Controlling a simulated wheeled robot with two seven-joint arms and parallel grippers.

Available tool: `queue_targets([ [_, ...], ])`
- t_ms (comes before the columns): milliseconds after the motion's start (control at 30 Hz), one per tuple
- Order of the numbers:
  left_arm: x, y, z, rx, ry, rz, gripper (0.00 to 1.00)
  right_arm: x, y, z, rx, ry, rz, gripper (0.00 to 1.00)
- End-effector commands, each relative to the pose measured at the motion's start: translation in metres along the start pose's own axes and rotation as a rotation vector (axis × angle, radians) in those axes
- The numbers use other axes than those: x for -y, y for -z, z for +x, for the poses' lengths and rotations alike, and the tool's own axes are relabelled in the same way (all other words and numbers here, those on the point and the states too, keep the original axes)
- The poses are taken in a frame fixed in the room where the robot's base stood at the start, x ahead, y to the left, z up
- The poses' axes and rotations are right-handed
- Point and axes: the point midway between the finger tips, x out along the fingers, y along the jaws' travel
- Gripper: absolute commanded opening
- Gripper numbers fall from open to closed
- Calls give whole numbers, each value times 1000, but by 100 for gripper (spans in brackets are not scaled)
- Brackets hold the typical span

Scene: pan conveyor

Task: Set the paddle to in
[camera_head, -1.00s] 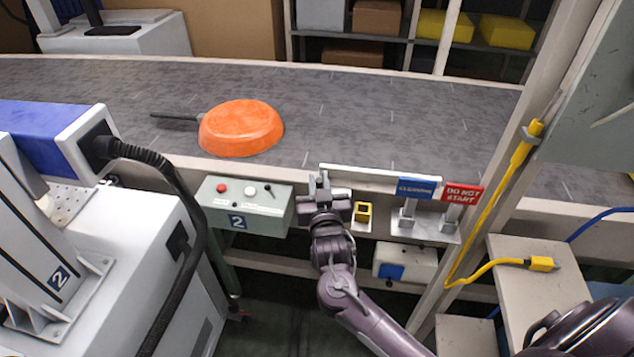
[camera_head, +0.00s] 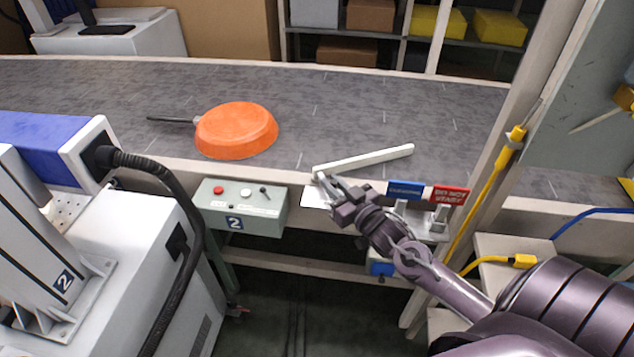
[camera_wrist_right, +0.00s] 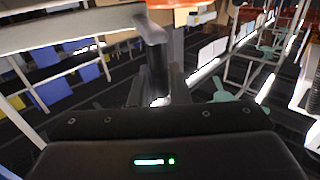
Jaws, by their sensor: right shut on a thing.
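The paddle (camera_head: 365,160) is a long white bar at the near edge of the conveyor. Its left end is by the rail, and its right end reaches up and right over the belt. My right gripper (camera_head: 327,180) is at the paddle's left end and shut on its dark handle. In the right wrist view the handle (camera_wrist_right: 158,75) stands between the fingers, below the pale paddle bar (camera_wrist_right: 75,32). The fingers hide part of the grip in the head view. My left gripper is not in view.
An orange pan (camera_head: 237,131) lies on the conveyor belt (camera_head: 330,110), left of the paddle. A grey button box (camera_head: 240,208) hangs on the near rail. Blue (camera_head: 405,190) and red (camera_head: 450,194) signs stand right of my gripper.

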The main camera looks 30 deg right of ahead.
Motion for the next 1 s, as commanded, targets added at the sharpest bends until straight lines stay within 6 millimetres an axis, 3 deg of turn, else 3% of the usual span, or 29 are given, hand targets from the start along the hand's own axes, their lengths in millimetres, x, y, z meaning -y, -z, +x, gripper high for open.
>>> queue_targets([
  [67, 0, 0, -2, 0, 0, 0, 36, -13, 0, -2, 2, -2, -8, 0],
  [633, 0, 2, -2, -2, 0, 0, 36, -17, 0, -2, 1, 26, -8, 0],
  [667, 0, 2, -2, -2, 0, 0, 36, -17, 0, -2, 1, 26, -8, 17],
  [800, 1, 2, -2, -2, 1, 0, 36, -16, 0, -2, 0, 28, -7, 35],
  [1000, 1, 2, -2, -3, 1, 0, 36, -14, 1, -2, -1, 33, -5, 35],
])
